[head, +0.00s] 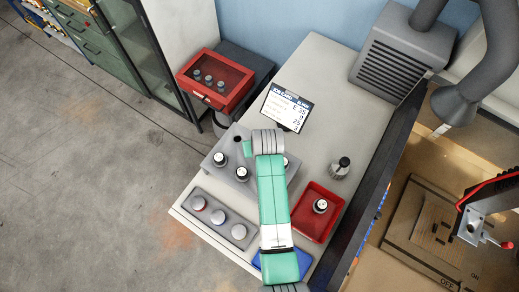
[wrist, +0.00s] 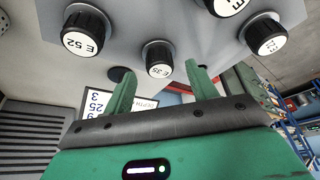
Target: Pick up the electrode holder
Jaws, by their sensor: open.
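Several electrode holders, dark knobs with white labelled caps, stand in a grey block (head: 262,187). In the wrist view, the holder marked E 39 (wrist: 158,59) is in line with the gap between the fingers of my gripper (wrist: 159,68). My gripper is open, with nothing seen held; whether the fingers reach around that holder I cannot tell. The holder marked E 52 (wrist: 86,32) and another holder (wrist: 265,36) are to either side. In the head view, two holders (head: 219,159) (head: 241,174) show left of my arm, which hides part of the block and my fingers.
An empty hole (head: 237,138) is in the block. A display (head: 287,107) stands behind it. A red tray (head: 332,223) with a holder and a lone holder on a stand (head: 341,166) are at right. A front strip (head: 207,225) has three discs. A red case (head: 231,100) is behind left.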

